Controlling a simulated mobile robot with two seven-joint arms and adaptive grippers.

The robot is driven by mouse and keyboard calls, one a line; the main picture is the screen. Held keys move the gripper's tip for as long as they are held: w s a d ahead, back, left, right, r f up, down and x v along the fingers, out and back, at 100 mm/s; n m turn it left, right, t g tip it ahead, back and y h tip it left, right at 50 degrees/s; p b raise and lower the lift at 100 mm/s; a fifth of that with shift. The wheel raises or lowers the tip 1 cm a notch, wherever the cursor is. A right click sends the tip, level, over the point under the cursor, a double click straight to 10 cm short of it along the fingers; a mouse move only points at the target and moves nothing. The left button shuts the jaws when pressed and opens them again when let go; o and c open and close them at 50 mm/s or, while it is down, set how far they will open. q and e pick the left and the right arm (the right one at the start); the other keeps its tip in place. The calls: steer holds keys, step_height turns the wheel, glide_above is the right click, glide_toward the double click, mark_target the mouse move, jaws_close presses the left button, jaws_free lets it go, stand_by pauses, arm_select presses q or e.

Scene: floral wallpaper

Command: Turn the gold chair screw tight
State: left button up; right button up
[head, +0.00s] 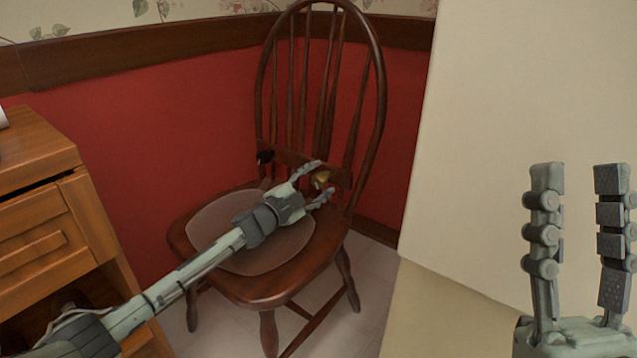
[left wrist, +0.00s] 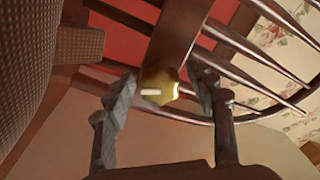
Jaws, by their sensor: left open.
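The gold chair screw (head: 321,179) sits on the low rail of the dark wooden chair's back (head: 378,100). In the left wrist view the screw (left wrist: 162,80) is a lobed gold knob with a white mark across it. My left gripper (head: 320,181) reaches over the seat and is open, with one finger on each side of the screw. In the left wrist view its fingers (left wrist: 162,88) stand apart, with small gaps beside the screw. My right gripper (head: 579,172) is at the right edge, upright, its fingers apart and empty, far from the chair.
A black knob (head: 264,157) is on the left of the same rail. A wooden drawer cabinet (head: 45,200) stands at the left. A pale panel (head: 490,110) stands right of the chair. The red wall (head: 170,130) is close behind the chair.

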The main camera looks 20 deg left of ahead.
arm_select(q)
steer(key=c, duration=1.2)
steer(key=shift+o, duration=0.2)
